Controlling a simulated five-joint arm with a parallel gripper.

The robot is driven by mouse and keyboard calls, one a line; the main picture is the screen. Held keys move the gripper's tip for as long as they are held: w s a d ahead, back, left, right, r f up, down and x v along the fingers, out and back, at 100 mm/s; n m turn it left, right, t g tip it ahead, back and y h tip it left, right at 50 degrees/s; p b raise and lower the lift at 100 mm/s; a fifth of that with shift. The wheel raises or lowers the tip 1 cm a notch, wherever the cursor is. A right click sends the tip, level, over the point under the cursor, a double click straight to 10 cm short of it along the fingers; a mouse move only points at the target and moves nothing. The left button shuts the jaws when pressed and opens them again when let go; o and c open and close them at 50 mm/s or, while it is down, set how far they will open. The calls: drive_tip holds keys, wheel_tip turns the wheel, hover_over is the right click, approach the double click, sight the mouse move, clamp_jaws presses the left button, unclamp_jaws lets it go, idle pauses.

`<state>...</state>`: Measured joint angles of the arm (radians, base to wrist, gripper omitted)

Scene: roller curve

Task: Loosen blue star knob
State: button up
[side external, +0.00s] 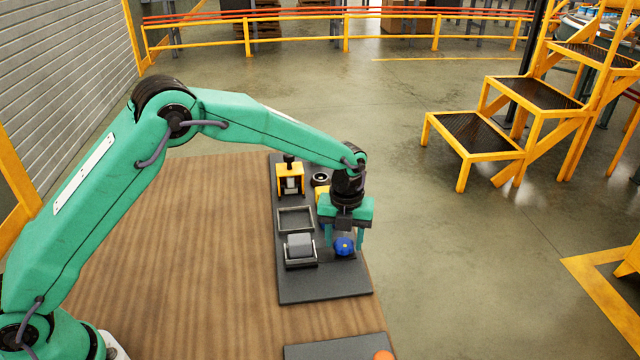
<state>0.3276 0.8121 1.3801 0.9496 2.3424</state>
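The blue star knob (344,246) is near the right edge of a dark panel (325,288) on the wooden table. It has a small yellow mark on top. My gripper (345,243) points down over the knob, with one teal finger to its left and one to its right. The fingers are spread, and small gaps seem to show between them and the knob. The gripper body hides what is just behind the knob. I cannot tell the exact fingertip height.
A grey roller in a frame (300,246) is left of the knob. An empty square frame (295,220), a yellow clamp-like part (290,179) and a round dark part (320,179) are farther back. A second dark plate (335,348) with an orange object (384,355) is in front. The table's left is clear.

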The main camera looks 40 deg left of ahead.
drive_tip(key=c, duration=0.6)
drive_tip(key=shift+c, duration=0.2)
drive_tip(key=shift+n, duration=0.5)
drive_tip(key=n, duration=0.5)
drive_tip(key=shift+c, duration=0.2)
drive_tip(key=shift+o, duration=0.2)
drive_tip(key=n, duration=0.6)
drive_tip(key=shift+s+n, duration=0.1)
drive_tip(key=shift+n, duration=0.3)
drive_tip(key=n, duration=0.3)
drive_tip(key=shift+f+n, duration=0.1)
drive_tip(key=shift+n, duration=0.2)
drive_tip(key=n, duration=0.3)
drive_tip(key=shift+s+n, duration=0.1)
drive_tip(key=shift+n, duration=0.2)
drive_tip(key=n, duration=0.6)
drive_tip(key=shift+n, duration=0.4)
drive_tip(key=shift+s, duration=0.1)
